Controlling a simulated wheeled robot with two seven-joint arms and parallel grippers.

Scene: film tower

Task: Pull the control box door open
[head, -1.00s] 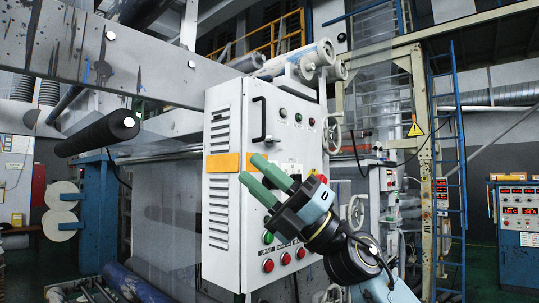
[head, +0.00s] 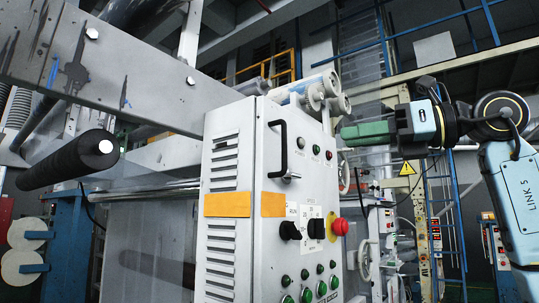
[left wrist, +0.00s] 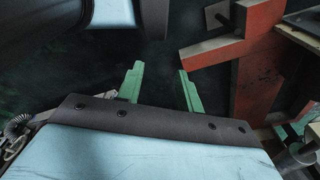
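The white control box (head: 235,170) stands in the middle of the head view. Its door (head: 305,175) faces right and appears closed. The black bar handle (head: 283,150) is on the door's upper left part, with nothing holding it. My right gripper (head: 345,134) is just right of the door in the picture, with green fingers pointing left toward the handle, apart from it. The fingers overlap edge-on, so their opening is hidden. My left gripper (left wrist: 160,70) shows in the left wrist view, its green fingers apart with nothing between them.
The door carries a red emergency knob (head: 340,226), black selector switches and several green buttons. A black roller (head: 70,160) sticks out at the left. A handwheel (head: 364,260) is right of the box. An orange-red post (left wrist: 258,75) stands near my left gripper.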

